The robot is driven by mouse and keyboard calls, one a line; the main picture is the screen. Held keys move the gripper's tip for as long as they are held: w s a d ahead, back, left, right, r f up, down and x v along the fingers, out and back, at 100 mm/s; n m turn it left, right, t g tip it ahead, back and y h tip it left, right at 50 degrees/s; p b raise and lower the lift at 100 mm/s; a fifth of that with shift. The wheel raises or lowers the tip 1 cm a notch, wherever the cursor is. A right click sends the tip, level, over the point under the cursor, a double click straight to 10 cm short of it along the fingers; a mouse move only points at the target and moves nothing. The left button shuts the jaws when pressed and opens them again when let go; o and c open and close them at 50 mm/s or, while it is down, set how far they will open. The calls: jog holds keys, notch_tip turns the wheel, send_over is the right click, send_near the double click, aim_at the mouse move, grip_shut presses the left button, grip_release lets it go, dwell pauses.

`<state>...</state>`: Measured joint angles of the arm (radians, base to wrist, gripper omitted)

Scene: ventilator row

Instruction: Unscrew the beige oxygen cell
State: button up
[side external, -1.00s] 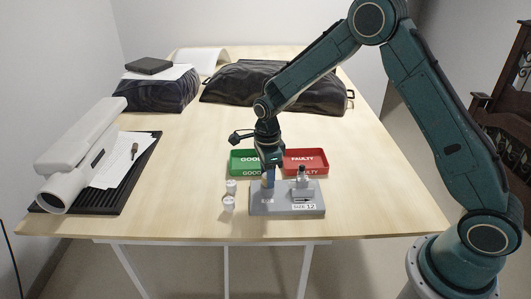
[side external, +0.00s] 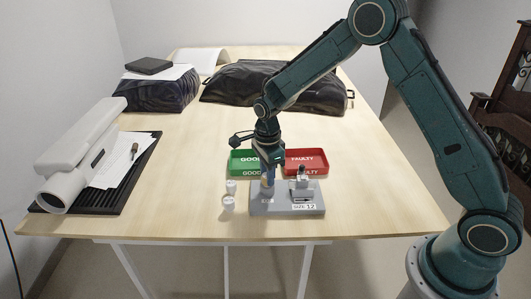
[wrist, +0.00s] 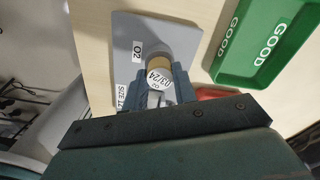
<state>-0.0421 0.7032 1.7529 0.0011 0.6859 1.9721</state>
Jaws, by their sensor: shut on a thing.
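The beige oxygen cell (wrist: 160,64) stands at the O2 end of the grey block (wrist: 185,38). It carries a white label reading 03/24 and O2. My gripper (wrist: 157,82) has its blue-grey fingers closed on the cell from both sides. In the side view my gripper (side external: 267,180) points down over the left part of the grey block (side external: 288,208), and only a little of the cell (side external: 266,190) shows. The cell's lower end and any thread are hidden, so I cannot tell whether it is seated.
A green GOOD tray (side external: 242,163) and a red FAULTY tray (side external: 306,161) lie just behind the block. A metal fitting (side external: 303,185) stands on the block's right part. Two small white pieces (side external: 229,203) stand left of it.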

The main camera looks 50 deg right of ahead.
jog(key=shift+n, duration=0.4)
jog(key=shift+r, duration=1.75)
jog(key=shift+d, duration=0.1)
dwell(0.4)
